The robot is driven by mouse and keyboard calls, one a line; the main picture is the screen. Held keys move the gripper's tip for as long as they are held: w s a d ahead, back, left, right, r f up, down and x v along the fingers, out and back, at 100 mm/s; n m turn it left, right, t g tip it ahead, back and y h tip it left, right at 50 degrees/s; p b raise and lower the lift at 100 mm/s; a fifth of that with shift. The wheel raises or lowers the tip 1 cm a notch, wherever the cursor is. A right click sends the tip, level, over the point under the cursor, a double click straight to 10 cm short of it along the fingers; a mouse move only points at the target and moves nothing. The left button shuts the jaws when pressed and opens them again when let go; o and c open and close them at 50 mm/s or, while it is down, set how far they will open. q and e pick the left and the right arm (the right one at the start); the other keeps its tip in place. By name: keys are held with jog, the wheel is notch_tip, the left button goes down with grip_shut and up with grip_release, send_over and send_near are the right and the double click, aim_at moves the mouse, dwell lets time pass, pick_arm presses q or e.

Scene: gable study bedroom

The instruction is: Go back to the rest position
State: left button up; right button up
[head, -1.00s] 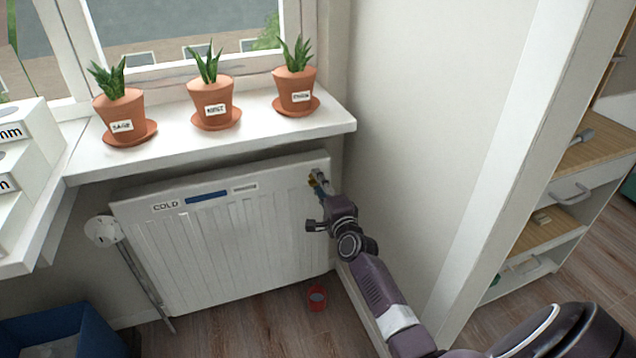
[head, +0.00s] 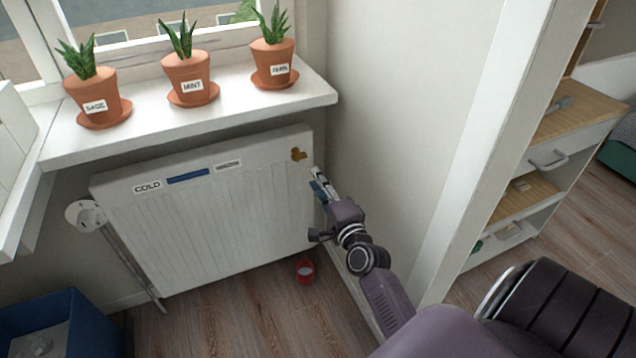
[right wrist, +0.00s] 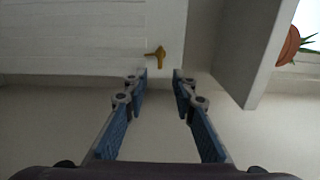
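My right gripper (head: 319,181) is beside the upper right corner of the white radiator (head: 215,215), apart from it. In the right wrist view its two fingers (right wrist: 160,78) are spread with nothing between them, so it is open. A brass key-like fitting (head: 298,154) is on the radiator's upper right; it also shows beyond the fingertips in the right wrist view (right wrist: 155,53). The radiator carries a COLD label (head: 147,187) and a blue strip. My left gripper is not in view.
Potted plants labelled SAGE (head: 96,100), MINT (head: 189,80) and a third (head: 272,58) stand on the windowsill (head: 240,108) above. A red cup (head: 305,270) stands on the floor below. A blue bin (head: 60,325) is at lower left. Wooden shelving (head: 575,115) is at right.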

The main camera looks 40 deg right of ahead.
jog(key=shift+s, duration=0.25)
dwell(0.3)
